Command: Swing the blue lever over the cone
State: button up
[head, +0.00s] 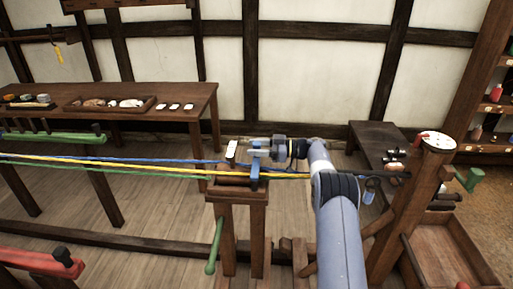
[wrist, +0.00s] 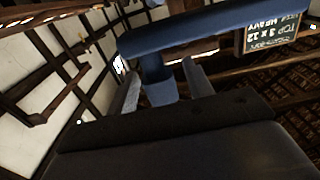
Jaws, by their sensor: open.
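The blue lever (head: 258,168) stands at the wooden post (head: 240,196) in the middle of the head view. My gripper (head: 257,148) is at its upper part, reaching in from the right. In the wrist view my gripper (wrist: 162,90) is open. Its two fingers stand on either side of a blue upright (wrist: 158,75), with a blue crossbar (wrist: 215,32) above it. I cannot tell whether the fingers touch the blue part. I cannot clearly make out the cone; my gripper and the lever crowd the post top.
Blue, yellow and green strands (head: 110,165) run from the left to the post. A green handle (head: 213,246) hangs at the post's left. A bench (head: 180,98) stands behind left. A post with a white dial (head: 432,141) and an open wooden box (head: 455,250) stand right.

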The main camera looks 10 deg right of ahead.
jog(key=s+d+b, duration=0.1)
jog(key=d, duration=0.6)
jog(key=shift+s+d+b, duration=0.2)
jog(key=shift+s+b, duration=0.05)
jog(key=shift+b, duration=0.05)
jog(key=shift+a, duration=0.1)
